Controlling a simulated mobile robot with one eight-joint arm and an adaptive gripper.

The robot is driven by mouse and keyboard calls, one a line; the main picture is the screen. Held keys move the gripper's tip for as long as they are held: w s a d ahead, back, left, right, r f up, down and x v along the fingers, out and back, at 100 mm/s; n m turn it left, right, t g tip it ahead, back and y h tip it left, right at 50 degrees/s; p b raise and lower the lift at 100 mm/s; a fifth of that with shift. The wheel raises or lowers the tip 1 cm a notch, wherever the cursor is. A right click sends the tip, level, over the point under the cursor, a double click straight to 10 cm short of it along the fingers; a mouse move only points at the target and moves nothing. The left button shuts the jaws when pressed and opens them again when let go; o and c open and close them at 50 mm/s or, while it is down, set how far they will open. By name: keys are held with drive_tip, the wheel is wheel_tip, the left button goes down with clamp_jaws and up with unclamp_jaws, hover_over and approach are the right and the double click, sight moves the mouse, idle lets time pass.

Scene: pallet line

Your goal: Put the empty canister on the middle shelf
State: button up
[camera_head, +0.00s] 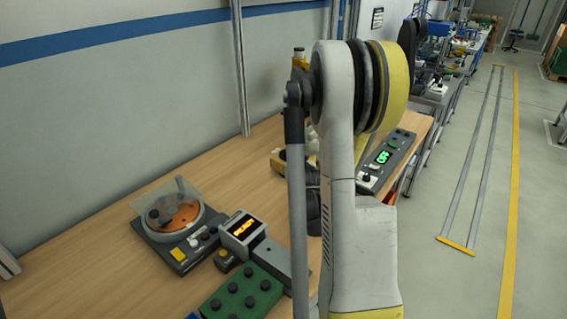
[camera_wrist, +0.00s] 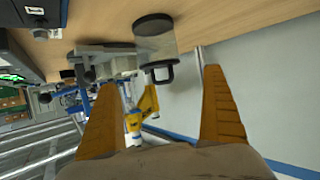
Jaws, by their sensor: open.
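In the wrist view, which is turned nearly upside down, a clear grey cylinder (camera_wrist: 156,44) with a dark end and a dark loop handle stands at the wooden bench. It looks like the canister, but I cannot tell whether it is empty. My gripper (camera_wrist: 160,80) is open, its two orange fingers spread wide with nothing held between them. The cylinder appears beyond the fingertips, apart from them. In the head view my arm hides the gripper and that part of the bench. I cannot make out a middle shelf in either view.
The wooden bench (camera_head: 110,245) bears a turntable device (camera_head: 175,222), an orange-display unit (camera_head: 243,232), a green studded block (camera_head: 243,292) and a control box with a green display (camera_head: 385,157). A wall runs behind. Open floor lies to the right.

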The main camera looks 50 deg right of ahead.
sight(291, 158)
drive_tip(key=b+x, duration=0.1)
drive_tip(key=x, duration=0.4)
drive_tip(key=shift+f, duration=0.1)
drive_tip(key=b+x, duration=0.1)
drive_tip(key=x, duration=0.1)
drive_tip(key=b+x, duration=0.1)
drive_tip(key=x, duration=0.2)
drive_tip(key=shift+s+a+f, duration=0.1)
drive_tip(key=shift+s+f, duration=0.05)
drive_tip(key=shift+f, duration=0.15)
drive_tip(key=shift+r, duration=0.15)
